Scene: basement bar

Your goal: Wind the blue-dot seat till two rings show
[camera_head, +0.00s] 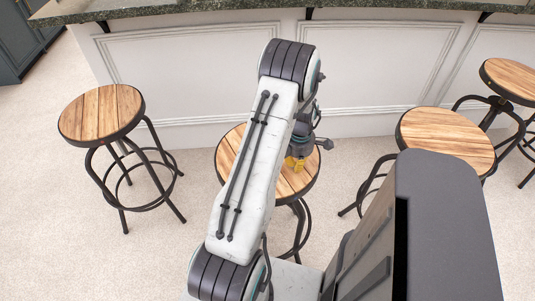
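Several round wooden-topped stools with black metal frames stand before the bar. No blue dot shows on any seat, and no rings can be made out on the screws under the seats. The middle stool's seat (291,184) is partly covered by my arm. My gripper (295,163), with yellow fingertips, points down over the right part of this seat. I cannot tell whether it touches the wood or whether its fingers are open. The left stool's seat (100,113) is in full view. The right stool's seat (446,135) is partly behind my body.
The white panelled bar front (390,60) runs behind the stools, under a dark green counter (200,8). Another stool (512,78) stands at the far right. A dark cabinet (22,40) is at the upper left. Pale floor (60,220) is clear at the lower left.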

